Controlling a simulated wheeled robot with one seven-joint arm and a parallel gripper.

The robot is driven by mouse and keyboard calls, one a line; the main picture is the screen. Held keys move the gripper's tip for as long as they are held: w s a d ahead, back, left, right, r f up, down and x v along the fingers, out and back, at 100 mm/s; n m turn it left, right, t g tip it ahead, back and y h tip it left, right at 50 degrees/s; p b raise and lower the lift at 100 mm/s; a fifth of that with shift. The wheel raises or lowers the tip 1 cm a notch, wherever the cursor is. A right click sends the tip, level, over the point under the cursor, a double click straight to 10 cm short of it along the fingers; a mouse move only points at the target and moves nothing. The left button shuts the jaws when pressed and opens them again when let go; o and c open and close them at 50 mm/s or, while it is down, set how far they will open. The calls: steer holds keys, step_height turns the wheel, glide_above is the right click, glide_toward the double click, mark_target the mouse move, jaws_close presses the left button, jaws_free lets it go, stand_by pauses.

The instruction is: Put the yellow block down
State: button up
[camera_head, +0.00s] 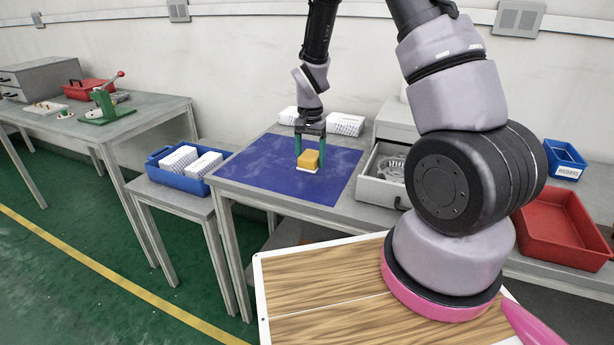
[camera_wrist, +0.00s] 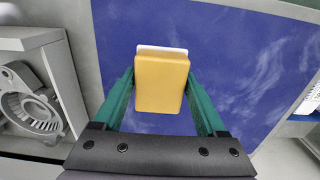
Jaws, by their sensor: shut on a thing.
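The yellow block (camera_head: 308,158) is between the green fingers of my gripper (camera_head: 309,155), over the blue mat (camera_head: 258,170) on the grey table. A thin white piece (camera_head: 308,169) shows at its lower edge. In the wrist view the yellow block (camera_wrist: 161,84) fills the space between the fingers (camera_wrist: 160,88), with a white edge (camera_wrist: 162,49) beyond it and the blue mat (camera_wrist: 240,60) around. My gripper is shut on the block. I cannot tell whether the block or the white piece touches the mat.
An open drawer (camera_head: 381,194) with a metal part (camera_head: 391,169) is right of the mat. White boxes (camera_head: 345,124) stand behind it. A blue crate (camera_head: 158,177) with white boxes is at the left, a red tray (camera_head: 561,228) at the right. Most of the mat is clear.

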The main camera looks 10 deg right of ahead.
mark_target(310, 182)
steer(key=shift+f, duration=2.75)
steer(key=shift+f, duration=0.15)
steer(key=o, duration=1.5)
steer(key=shift+o, duration=0.2)
